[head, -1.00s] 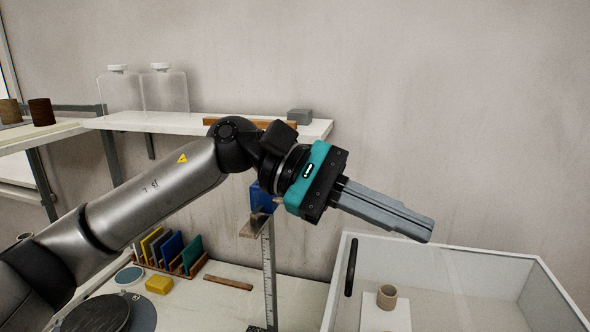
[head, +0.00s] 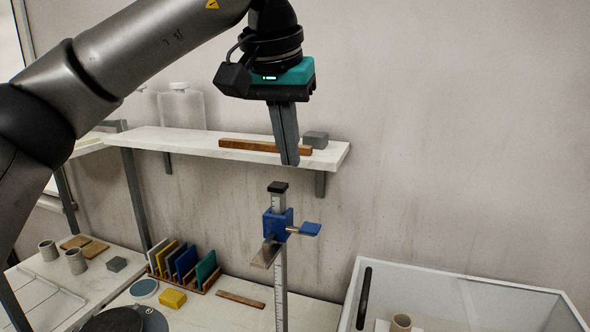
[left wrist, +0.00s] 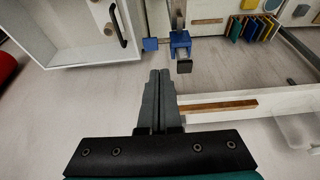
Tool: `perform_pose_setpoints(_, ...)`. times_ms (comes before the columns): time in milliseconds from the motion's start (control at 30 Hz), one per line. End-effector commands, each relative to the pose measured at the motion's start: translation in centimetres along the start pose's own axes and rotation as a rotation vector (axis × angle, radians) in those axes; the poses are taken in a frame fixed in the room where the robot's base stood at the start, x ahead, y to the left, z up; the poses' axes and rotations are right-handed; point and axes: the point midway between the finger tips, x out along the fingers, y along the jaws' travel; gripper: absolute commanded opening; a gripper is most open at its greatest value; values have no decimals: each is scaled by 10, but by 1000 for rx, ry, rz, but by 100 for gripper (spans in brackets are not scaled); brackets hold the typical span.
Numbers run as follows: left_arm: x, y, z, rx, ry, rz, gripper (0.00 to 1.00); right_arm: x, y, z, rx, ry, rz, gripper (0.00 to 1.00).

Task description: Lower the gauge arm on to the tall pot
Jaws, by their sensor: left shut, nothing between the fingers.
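The gauge stands on the worktop in the head view, with an upright ruled post (head: 281,290) and a dark cap (head: 277,187). Its blue slider (head: 277,224) sits high on the post. A flat metal gauge arm (head: 266,253) sticks out from the slider toward the viewer, and a blue tab (head: 311,229) sticks out to the right. My left gripper (head: 290,163) is shut, empty and points down above the cap, apart from it. The left wrist view shows the slider (left wrist: 180,44) beyond the fingertips (left wrist: 158,72). I cannot pick out the tall pot under the arm. My right gripper is not in view.
A wall shelf (head: 215,143) with a wooden bar (head: 265,147) and grey block lies behind the gripper. Coloured tiles (head: 186,262) in a rack and a yellow block (head: 172,299) lie left of the gauge.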

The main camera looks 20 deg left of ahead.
Motion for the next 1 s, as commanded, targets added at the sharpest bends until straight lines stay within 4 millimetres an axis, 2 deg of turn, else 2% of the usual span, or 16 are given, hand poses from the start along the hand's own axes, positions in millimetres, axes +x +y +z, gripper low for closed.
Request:
perform_pose_setpoints(300, 68, 1, 1, 0, -6, 3, 0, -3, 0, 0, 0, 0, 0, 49)
perform_pose_setpoints(500, 103, 0, 4, 0, -4, 3, 0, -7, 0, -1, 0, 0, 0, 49)
perform_pose_setpoints(700, 121, 1, 7, 0, -2, 4, 0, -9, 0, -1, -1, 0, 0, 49)
perform_pose_setpoints(1000, 125, 1, 8, -1, -1, 5, 0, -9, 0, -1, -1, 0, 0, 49)
